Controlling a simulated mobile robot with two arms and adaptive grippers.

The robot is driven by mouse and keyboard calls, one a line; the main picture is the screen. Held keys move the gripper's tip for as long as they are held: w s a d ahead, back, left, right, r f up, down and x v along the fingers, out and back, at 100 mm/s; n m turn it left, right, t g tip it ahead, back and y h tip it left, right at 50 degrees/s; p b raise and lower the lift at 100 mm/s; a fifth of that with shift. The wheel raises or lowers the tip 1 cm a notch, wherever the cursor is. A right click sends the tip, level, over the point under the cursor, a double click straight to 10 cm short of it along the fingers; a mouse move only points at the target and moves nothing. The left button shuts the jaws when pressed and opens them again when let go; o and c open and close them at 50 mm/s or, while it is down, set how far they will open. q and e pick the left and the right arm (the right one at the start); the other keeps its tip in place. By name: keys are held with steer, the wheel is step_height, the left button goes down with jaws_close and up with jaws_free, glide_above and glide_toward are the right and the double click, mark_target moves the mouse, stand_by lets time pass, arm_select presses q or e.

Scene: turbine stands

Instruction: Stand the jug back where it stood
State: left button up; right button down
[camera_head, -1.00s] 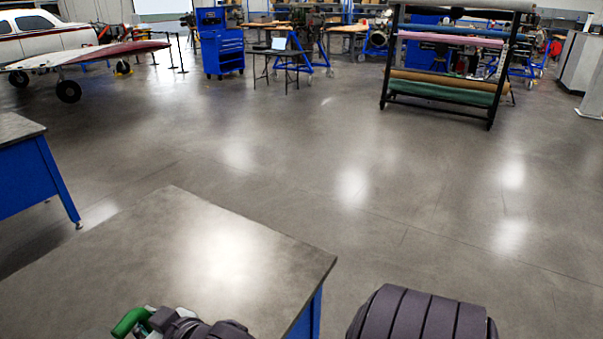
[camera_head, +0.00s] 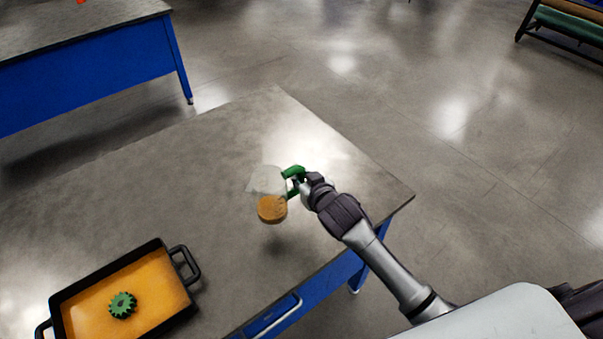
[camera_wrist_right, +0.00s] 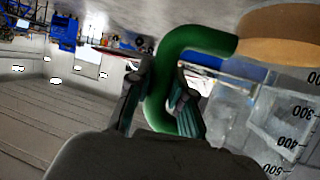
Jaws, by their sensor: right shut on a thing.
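The jug (camera_head: 265,181) is clear, with a green handle (camera_head: 292,172) and amber liquid (camera_head: 272,209) in its bottom. It is about upright above the grey table (camera_head: 150,200), with a shadow below it, apart from the tabletop. My right gripper (camera_head: 297,184) is shut on the green handle, on the jug's right side. In the right wrist view, which is upside down, the fingers (camera_wrist_right: 162,98) lie on both sides of the handle, and scale marks show on the jug wall (camera_wrist_right: 275,115). My left gripper is not in view.
A black two-handled tray (camera_head: 180,317) holds orange liquid and a green gear (camera_head: 123,305) at the table's lower left. The tabletop between tray and jug is clear. The table's right edge is close to my right arm. Another blue table (camera_head: 100,75) stands at the upper left.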

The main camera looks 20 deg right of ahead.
step_height(320, 180, down, 5)
steer(key=b, duration=0.4)
steer(key=shift+f+b, duration=0.75)
steer(key=shift+f, duration=0.65)
steer(key=c, duration=1)
jaws_free()
steer(key=shift+o, duration=0.3)
steer(key=shift+o, duration=0.7)
